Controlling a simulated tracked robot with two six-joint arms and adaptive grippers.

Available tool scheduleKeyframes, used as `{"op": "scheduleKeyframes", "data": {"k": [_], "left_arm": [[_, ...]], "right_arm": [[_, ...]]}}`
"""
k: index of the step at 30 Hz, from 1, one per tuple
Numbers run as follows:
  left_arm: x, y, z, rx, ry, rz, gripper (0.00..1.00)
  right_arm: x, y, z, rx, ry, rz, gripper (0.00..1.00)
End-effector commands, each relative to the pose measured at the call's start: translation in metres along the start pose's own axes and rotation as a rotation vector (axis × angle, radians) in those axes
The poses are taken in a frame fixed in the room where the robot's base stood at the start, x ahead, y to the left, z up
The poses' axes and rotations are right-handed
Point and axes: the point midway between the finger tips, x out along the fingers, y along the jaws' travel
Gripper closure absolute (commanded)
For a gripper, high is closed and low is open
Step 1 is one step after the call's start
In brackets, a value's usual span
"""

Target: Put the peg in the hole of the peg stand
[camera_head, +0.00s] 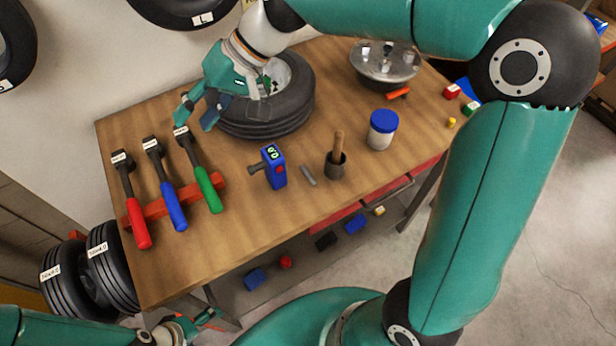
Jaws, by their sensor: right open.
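A short grey rod (307,174) lies on the wooden table. Beside it, a dark grey cup-like holder (336,168) has a tan wooden peg (338,145) standing in it, nearly upright. I cannot tell for sure which of these are the task's peg and peg stand. My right gripper (196,116) is open and empty, above the table's back left between the tyre and the green-handled tool, well away from the rod and holder. My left gripper (207,320) is low at the bottom left, outside the table's front edge; its fingers are too small to read.
A tyre (268,112) lies behind. Several hand tools rest on a red rack (156,209) at left. A blue device (273,168) stands left of the rod, a blue-lidded jar (381,131) to the right, and a round metal dish (385,68) behind.

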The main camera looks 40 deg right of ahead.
Motion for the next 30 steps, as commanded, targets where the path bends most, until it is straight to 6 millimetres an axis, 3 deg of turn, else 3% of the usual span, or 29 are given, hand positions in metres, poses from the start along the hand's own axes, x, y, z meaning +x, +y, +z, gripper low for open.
{"op": "scheduleKeyframes", "data": {"k": [3,6,9,12,20,30], "left_arm": [[0.016,-0.006,0.000,0.000,0.000,0.000,0.00],[0.027,-0.010,0.000,0.000,0.000,0.000,0.00],[0.038,-0.014,0.000,0.000,0.000,0.000,0.00],[0.056,-0.020,0.000,0.000,0.000,0.000,0.00],[0.065,-0.024,0.000,0.000,0.000,0.000,0.00],[0.070,-0.025,-0.001,0.000,0.000,0.000,0.00]], "right_arm": [[-0.013,0.054,0.036,0.033,-0.151,0.236,0.59],[-0.040,0.102,0.054,0.066,-0.222,0.473,0.59],[-0.071,0.141,0.060,0.059,-0.241,0.678,0.59],[-0.089,0.168,0.053,0.014,-0.190,0.800,0.59],[-0.078,0.176,0.056,0.007,-0.175,0.787,0.59],[-0.031,0.224,0.067,0.007,-0.179,0.786,0.59]]}}
